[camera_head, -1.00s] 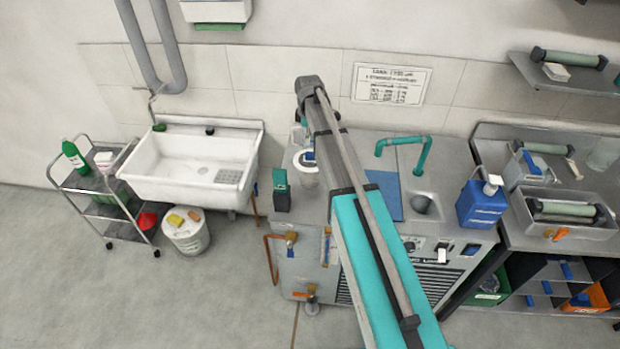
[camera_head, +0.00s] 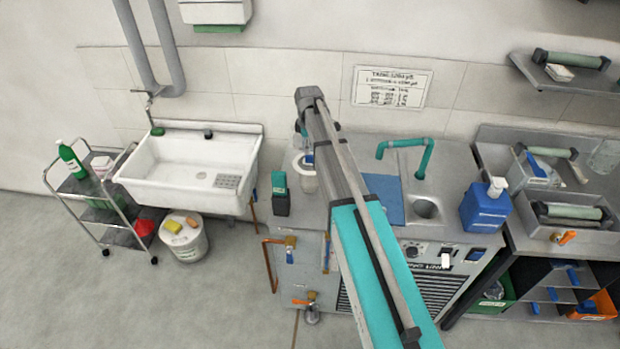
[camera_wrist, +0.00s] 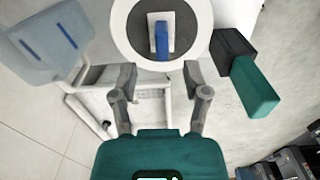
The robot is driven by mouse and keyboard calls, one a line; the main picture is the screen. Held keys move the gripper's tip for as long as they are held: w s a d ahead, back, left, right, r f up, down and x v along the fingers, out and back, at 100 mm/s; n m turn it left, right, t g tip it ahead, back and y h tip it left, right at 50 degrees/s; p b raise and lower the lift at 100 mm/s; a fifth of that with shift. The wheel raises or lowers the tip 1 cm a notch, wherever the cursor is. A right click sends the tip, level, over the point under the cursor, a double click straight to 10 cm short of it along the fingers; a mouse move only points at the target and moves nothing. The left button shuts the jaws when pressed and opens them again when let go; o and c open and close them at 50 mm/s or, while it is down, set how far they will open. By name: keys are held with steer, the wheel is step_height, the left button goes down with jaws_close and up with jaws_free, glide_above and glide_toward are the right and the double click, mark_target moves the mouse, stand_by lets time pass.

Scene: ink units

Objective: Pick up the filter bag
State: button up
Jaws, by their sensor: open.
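A round white-rimmed piece with a grey inside, which looks like the filter bag (camera_wrist: 124,42), is at the top centre of the wrist view. A blue tab (camera_wrist: 162,41) on a small white plate shows in its middle. In the head view the white round piece (camera_head: 306,181) is on the left end of the steel bench, partly hidden by my arm. My gripper (camera_wrist: 160,84) is open, with nothing between its fingers. Its fingertips point toward the near side of the ring and appear apart from it. My gripper is mostly hidden in the head view.
A black and teal block (camera_wrist: 243,72) stands close beside the ring; it also shows in the head view (camera_head: 281,195). The bench carries a teal tap (camera_head: 405,145) and a blue bottle (camera_head: 485,207). A white sink (camera_head: 190,170) is to the left.

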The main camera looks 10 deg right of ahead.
mark_target(310, 157)
steer(key=shift+s+d+f+b, duration=0.1)
steer(key=shift+s+f+b, duration=0.05)
steer(key=shift+f+b, duration=0.75)
steer(key=shift+s+d+f+b, duration=0.1)
steer(key=shift+f+b, duration=0.7)
steer(key=shift+f, duration=0.05)
steer(key=shift+f+b, duration=0.8)
steer(key=shift+f, duration=0.05)
jaws_close()
